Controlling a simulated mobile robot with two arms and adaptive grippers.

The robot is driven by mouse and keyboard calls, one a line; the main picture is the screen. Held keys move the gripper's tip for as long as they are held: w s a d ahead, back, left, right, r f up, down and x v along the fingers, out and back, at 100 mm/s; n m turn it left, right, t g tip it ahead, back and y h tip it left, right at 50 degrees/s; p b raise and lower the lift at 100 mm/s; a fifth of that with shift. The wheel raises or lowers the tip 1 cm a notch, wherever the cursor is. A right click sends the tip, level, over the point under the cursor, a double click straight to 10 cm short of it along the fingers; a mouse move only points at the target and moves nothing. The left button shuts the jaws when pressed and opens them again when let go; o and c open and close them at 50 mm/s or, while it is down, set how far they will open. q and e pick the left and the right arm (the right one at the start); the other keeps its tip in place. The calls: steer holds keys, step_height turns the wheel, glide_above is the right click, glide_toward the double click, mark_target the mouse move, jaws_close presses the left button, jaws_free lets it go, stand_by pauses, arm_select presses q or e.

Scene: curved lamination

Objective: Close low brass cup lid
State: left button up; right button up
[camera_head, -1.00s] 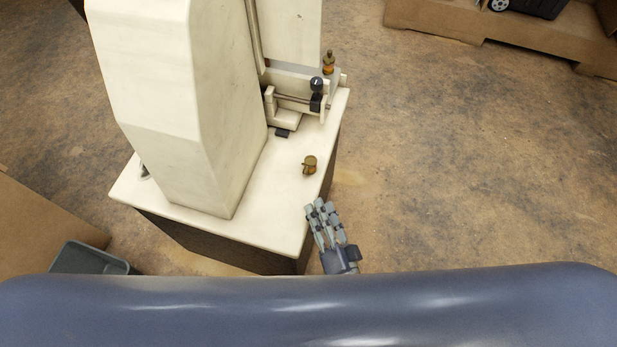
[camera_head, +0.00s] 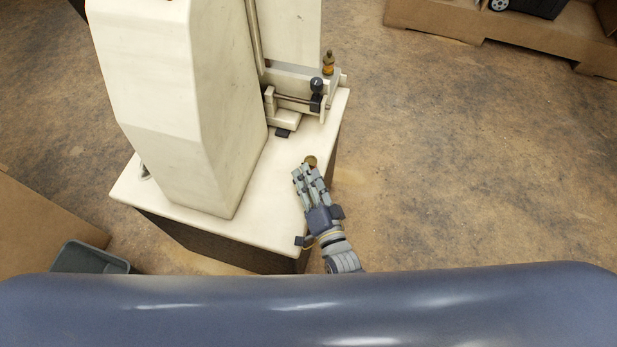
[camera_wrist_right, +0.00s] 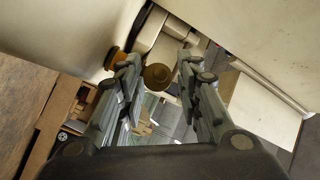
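The low brass cup (camera_head: 311,161) stands near the right edge of the white machine's base top. In the head view my right gripper (camera_head: 305,172) hides most of it. In the right wrist view a round brass piece, likely this cup (camera_wrist_right: 157,76), shows between the two sides of my right gripper (camera_wrist_right: 158,66). The fingers are apart, with no clear contact on the cup. I cannot tell whether the lid is open or shut. My left gripper is not in view.
A brass and amber cup (camera_head: 328,64) stands higher on the machine, near a black knob (camera_head: 316,85). The machine's tall white body (camera_head: 185,110) rises to the left. A grey bin (camera_head: 88,258) is at lower left. Open floor lies right of the base.

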jaws_close()
steer(key=shift+r, duration=0.25)
steer(key=shift+r+p, duration=0.1)
steer(key=shift+p, duration=0.25)
